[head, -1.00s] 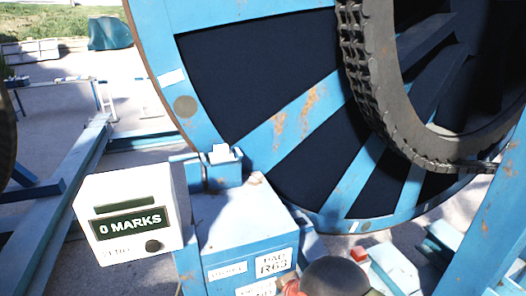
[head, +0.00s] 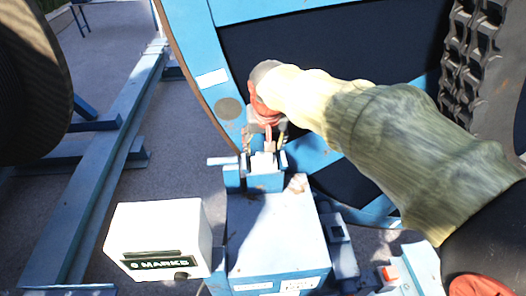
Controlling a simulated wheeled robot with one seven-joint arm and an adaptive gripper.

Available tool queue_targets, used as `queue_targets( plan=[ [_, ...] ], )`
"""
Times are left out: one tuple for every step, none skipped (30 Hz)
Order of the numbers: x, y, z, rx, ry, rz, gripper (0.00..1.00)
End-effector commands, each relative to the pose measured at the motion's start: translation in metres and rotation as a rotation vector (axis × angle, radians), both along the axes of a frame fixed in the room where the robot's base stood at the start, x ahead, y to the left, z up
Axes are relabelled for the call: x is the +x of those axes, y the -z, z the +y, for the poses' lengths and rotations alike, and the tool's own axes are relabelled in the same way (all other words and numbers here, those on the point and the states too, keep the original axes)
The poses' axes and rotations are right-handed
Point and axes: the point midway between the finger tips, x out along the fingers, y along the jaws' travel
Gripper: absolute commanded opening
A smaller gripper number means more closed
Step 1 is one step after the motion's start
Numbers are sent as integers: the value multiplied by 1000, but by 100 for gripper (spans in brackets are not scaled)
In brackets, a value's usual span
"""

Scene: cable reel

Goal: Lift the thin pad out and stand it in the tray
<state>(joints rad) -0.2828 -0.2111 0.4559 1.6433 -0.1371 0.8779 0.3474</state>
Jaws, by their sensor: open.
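A small white piece (head: 263,162) stands in a blue bracket (head: 265,183) on top of a blue box. It may be the thin pad, but its thickness is hard to judge. My gripper (head: 268,143) points down just above this piece, with its fingers apart. I cannot tell whether the fingertips touch the piece. My arm's sleeve covers part of the reel behind. I cannot make out the tray for certain.
The blue box (head: 275,235) has labels on its front. A white counter box (head: 158,235) marked "0 MARKS" stands left of it. The big blue reel (head: 210,78) rises close behind. A red block (head: 388,273) lies at lower right, and a blue rail (head: 100,175) runs at left.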

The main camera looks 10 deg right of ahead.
Motion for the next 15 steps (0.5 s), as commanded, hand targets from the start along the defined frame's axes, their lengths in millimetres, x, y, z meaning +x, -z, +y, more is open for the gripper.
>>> queue_targets(
  plan=[
    [3, 0, 3, 0, -1, 2, 61],
    [5, 2, 3, -1, -1, 3, 61],
    [6, 5, 4, -1, -1, 4, 61],
    [8, 8, 4, -2, 1, 5, 61],
    [9, 11, 3, -2, 1, 5, 61],
    [11, 16, 3, -2, 1, 5, 61],
    [12, 19, 3, -2, 1, 4, 61],
    [13, 21, 3, -2, 1, 4, 61],
    [15, 24, 2, -2, 1, 4, 61],
    [16, 27, 2, -2, 1, 4, 61],
    [18, 29, 1, -1, 0, 3, 61],
    [20, 32, 0, -2, 1, 4, 61],
    [22, 36, -1, -2, 1, 5, 61],
    [24, 39, -2, -2, 1, 5, 61],
    [28, 44, -3, -2, 1, 5, 61]
  ],
)
